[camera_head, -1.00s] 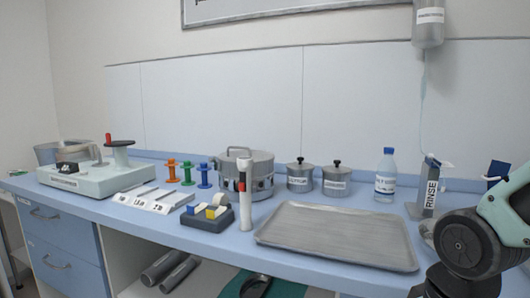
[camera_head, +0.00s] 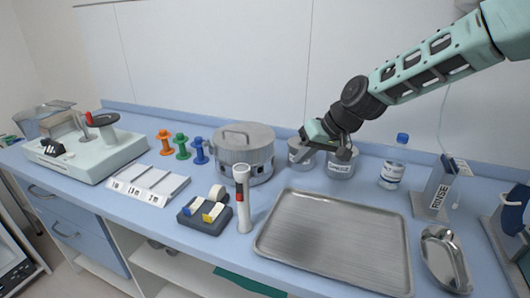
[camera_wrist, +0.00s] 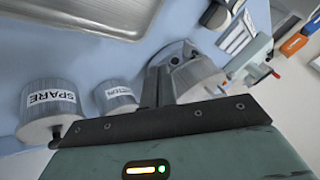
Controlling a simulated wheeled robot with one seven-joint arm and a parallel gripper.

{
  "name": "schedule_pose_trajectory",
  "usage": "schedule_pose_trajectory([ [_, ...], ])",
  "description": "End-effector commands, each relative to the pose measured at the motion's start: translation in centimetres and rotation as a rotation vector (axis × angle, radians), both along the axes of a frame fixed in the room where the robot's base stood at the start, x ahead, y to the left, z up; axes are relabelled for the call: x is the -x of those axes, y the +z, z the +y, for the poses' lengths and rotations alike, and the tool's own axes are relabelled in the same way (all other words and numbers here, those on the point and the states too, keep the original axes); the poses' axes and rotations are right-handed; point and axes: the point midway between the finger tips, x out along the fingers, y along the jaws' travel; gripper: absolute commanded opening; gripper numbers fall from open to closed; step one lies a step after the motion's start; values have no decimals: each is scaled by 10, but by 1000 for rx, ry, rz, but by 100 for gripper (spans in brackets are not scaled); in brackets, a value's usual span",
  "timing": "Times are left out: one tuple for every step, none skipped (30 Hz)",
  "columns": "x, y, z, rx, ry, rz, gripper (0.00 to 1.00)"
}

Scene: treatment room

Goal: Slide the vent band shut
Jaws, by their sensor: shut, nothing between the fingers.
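A round grey metal drum (camera_head: 244,152) with a lidded top and a handle stands on the blue counter. A band with dark vent openings runs around its lower side; I cannot tell exactly how far the openings are covered. The drum also shows in the wrist view (camera_wrist: 196,78), partly hidden by my gripper. My gripper (camera_head: 332,148) is shut and empty. It is above and in front of the two small lidded pots, to the right of the drum and apart from it. In the wrist view the dark edge of my gripper (camera_wrist: 165,122) crosses the picture.
Two pots (camera_head: 341,165) stand right of the drum, partly behind my gripper. A white tube (camera_head: 243,205) and tape holder (camera_head: 205,215) stand in front of the drum. A metal tray (camera_head: 335,243) lies front right. A bottle (camera_head: 392,174) and RINSE stand (camera_head: 436,190) are further right.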

Motion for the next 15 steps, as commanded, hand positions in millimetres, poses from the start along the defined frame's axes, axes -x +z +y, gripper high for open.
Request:
schedule_pose_trajectory([
  [-6,5,3,-19,-2,-1,0],
  [-8,6,4,-26,-2,-3,0],
  [-10,7,5,-31,-2,-6,0],
  [-11,7,6,-34,-2,-7,0],
  [-11,7,6,-35,-2,-7,0],
  [-11,7,6,-36,-1,-7,0],
  [-11,7,6,-35,-1,-8,0],
  [-11,7,6,-35,-1,-8,0],
  [-11,6,6,-35,-1,-7,0],
  [-11,6,6,-34,-1,-7,0],
  [-11,6,6,-34,-1,-7,0],
  [-11,6,6,-34,-1,-7,0],
  [-11,6,6,-34,-1,-7,0],
  [-11,6,6,-34,-1,-7,0],
  [-11,4,7,-33,-1,-6,0],
])
